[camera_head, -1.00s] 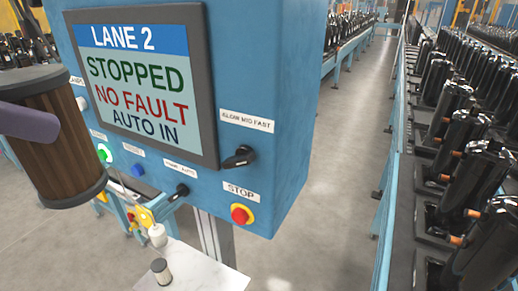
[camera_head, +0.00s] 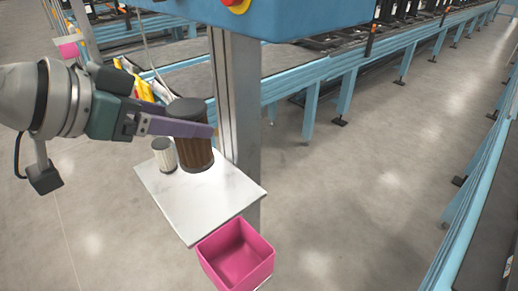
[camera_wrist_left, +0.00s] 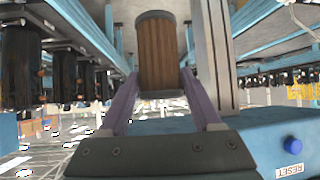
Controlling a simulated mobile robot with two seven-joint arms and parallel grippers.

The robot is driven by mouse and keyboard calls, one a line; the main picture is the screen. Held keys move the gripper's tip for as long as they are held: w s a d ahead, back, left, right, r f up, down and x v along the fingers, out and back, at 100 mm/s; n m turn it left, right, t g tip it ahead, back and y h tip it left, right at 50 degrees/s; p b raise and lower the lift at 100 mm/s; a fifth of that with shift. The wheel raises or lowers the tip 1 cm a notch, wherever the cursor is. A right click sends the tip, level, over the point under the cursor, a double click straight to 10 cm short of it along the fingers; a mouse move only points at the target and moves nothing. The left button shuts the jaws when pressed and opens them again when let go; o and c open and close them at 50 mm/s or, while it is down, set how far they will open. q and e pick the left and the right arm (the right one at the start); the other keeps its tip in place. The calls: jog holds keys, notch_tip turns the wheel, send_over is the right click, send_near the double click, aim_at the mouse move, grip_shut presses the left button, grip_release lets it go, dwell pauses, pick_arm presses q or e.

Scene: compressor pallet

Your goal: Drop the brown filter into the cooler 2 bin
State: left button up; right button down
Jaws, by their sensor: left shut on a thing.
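The brown filter (camera_head: 196,153), a pleated cylinder with dark end caps, is upright in my left gripper (camera_head: 205,130). In the left wrist view the brown filter (camera_wrist_left: 161,57) shows between the two purple fingers of the left gripper (camera_wrist_left: 160,95). In the head view it appears over the back of the white shelf; I cannot tell whether its bottom touches. An open pink bin (camera_head: 236,254) is in front of and below the shelf's front corner. It looks empty and no label on it is readable. My right gripper is not in view.
The white shelf (camera_head: 206,210) carries a small white filter (camera_head: 164,155) left of the brown one. A metal post (camera_head: 236,100) rises behind the shelf. The blue panel box (camera_head: 290,15) is above. Another pink object (camera_head: 68,49) is far left. Floor to the right is clear.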

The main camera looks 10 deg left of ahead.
pick_arm(q)
notch_tip(320, 180, down, 28)
jog(key=d+b, duration=0.2)
jog(key=b, duration=1.7)
jog(key=shift+w+d+f+n+y, duration=0.25)
jog(key=shift+w+d+n+y, duration=0.05)
jog(key=shift+w+d, duration=0.15)
jog(key=o, duration=1.5)
jog(key=shift+a, duration=0.1)
jog(key=p+v, duration=0.2)
jog(key=v, duration=0.8)
jog(key=shift+f, duration=0.1)
